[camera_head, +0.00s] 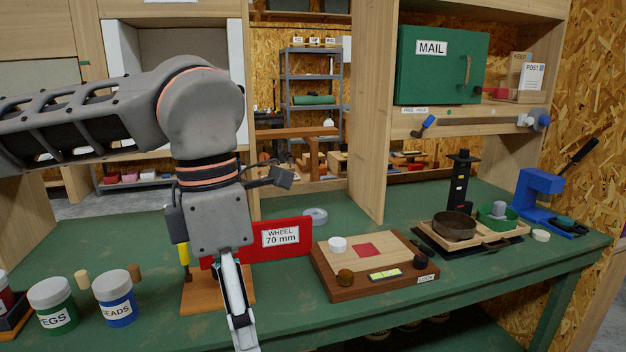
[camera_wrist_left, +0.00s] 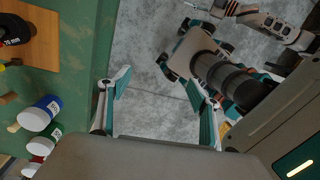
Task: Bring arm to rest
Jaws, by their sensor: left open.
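My left arm comes in from the left in the head view, and its gripper (camera_head: 241,318) points down near the front edge of the green bench (camera_head: 85,238). In the left wrist view the two fingers of the left gripper (camera_wrist_left: 158,92) are spread, with nothing between them. Grey floor (camera_wrist_left: 150,120) shows below them, with the bench edge to the left. Part of what looks like my right arm shows at the top right of the left wrist view; its gripper (camera_wrist_left: 226,9) is small and its jaws are unclear.
White-lidded jars (camera_head: 115,298) stand at the left. A red "WHEEL 70 mm" sign (camera_head: 295,240) and an orange-brown board (camera_head: 192,297) are behind the gripper. A wooden box (camera_head: 335,288), a tray (camera_head: 455,240) and a blue tool (camera_head: 535,190) lie to the right.

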